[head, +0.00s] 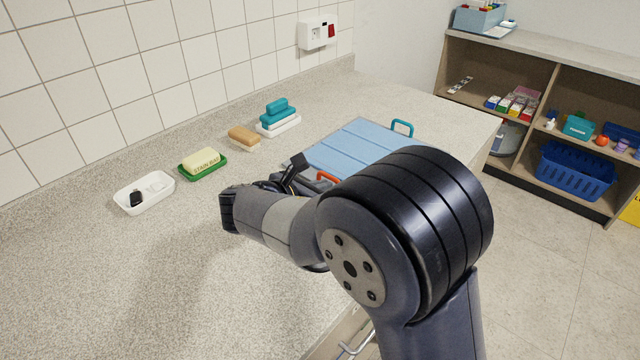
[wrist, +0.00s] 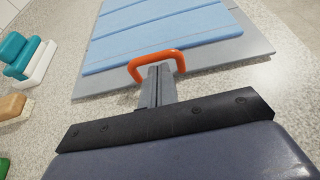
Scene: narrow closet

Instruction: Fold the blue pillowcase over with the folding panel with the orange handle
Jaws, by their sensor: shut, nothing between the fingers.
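The light blue pillowcase (head: 362,146) lies flat on the grey folding board on the counter; it also shows in the wrist view (wrist: 165,28). The grey board's edge (wrist: 232,55) shows past the cloth. The orange handle (head: 327,177) stands up at the board's near edge and arches across the wrist view (wrist: 156,53). My gripper (wrist: 160,70) is shut and empty, its fingertips at the opening of the orange loop. I cannot tell whether they touch it. In the head view my arm hides part of the board and most of my gripper.
A teal handle (head: 402,127) stands at the board's far side. Along the wall are a white dish (head: 128,205), soap on a green tray (head: 187,176), a brush (head: 244,138) and a teal-and-white stack (head: 283,125). Shelves (head: 547,88) stand beyond the counter. The left front counter is clear.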

